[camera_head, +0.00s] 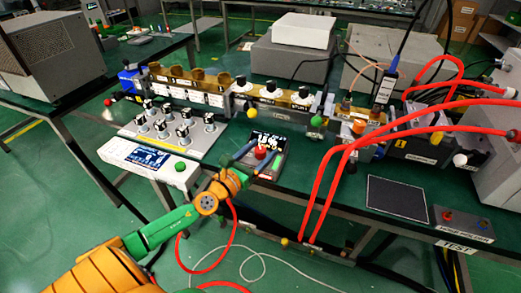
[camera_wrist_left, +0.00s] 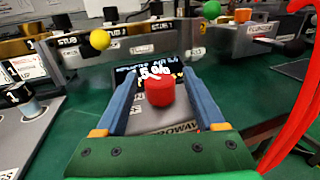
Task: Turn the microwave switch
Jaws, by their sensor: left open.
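The microwave switch is a red round knob (camera_head: 260,153) on a small grey unit with a dark display showing white text. In the left wrist view the knob (camera_wrist_left: 160,91) stands in the middle, below the display (camera_wrist_left: 150,73). My left gripper (camera_head: 263,150) reaches over the unit from the front. Its two blue fingers are open, one on each side of the knob, with visible gaps in the left wrist view (camera_wrist_left: 161,78). I cannot tell whether the fingertips are level with the knob. My right gripper is not in view.
A row of waveguide parts (camera_head: 215,88) with ball-ended handles lies behind the unit. A panel with several knobs (camera_head: 170,125) stands at the left. Red hoses (camera_head: 325,180) loop down at the right. A black square mat (camera_head: 397,198) lies on the green table further right.

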